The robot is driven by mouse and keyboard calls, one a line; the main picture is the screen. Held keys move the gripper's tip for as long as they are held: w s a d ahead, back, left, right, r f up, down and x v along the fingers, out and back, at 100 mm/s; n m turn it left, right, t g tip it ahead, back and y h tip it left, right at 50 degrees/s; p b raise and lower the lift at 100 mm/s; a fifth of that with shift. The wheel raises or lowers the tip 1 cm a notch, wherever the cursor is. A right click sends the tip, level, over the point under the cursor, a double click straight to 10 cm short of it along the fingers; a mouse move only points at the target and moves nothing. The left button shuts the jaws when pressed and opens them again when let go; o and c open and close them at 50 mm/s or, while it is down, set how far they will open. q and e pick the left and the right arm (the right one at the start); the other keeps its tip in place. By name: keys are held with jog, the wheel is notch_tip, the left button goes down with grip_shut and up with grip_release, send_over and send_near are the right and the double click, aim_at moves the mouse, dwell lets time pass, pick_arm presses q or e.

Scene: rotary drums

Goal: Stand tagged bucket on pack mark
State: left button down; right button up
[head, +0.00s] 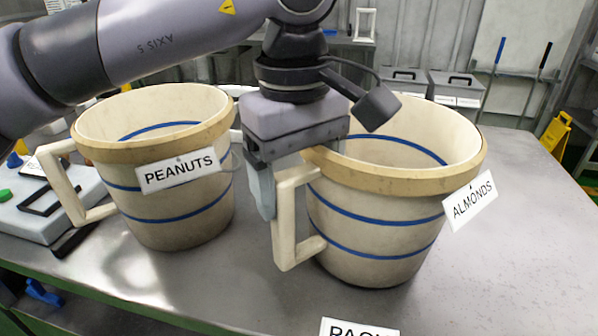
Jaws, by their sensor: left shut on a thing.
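A cream bucket tagged ALMONDS (375,235) stands upright on the grey table, with blue bands, a tan rim and a square handle (285,225) on its left. Its white tag (470,201) hangs at the right of the rim. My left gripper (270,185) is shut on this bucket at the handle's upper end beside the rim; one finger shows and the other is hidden. A similar bucket tagged PEANUTS (180,215) stands to the left. A white sign, cut off by the bottom edge and seeming to read PACK (358,328), shows in front. My right gripper is not in view.
The table (530,220) is bare to the right of the almonds bucket. A pale box with coloured buttons (25,215) sits at the left. Grey bins (455,88) stand behind, and a yellow stand (556,130) is at the far right.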

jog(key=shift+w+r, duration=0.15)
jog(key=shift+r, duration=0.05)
pick_arm(q)
jog(key=shift+f, duration=0.25)
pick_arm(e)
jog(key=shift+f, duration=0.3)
pick_arm(q)
grip_release()
jog(key=shift+f, duration=0.1)
jog(key=shift+r+p, duration=0.9)
jog(key=shift+r, duration=0.3)
notch_tip(320, 180, up, 3)
jog(key=p, duration=0.2)
jog(key=shift+s+r+p, duration=0.1)
jog(key=shift+r+p, duration=0.1)
jog(key=shift+p, duration=0.2)
notch_tip(320, 180, up, 3)
jog(key=p, duration=0.3)
jog(key=shift+a+r, duration=0.1)
jog(key=shift+r, duration=0.1)
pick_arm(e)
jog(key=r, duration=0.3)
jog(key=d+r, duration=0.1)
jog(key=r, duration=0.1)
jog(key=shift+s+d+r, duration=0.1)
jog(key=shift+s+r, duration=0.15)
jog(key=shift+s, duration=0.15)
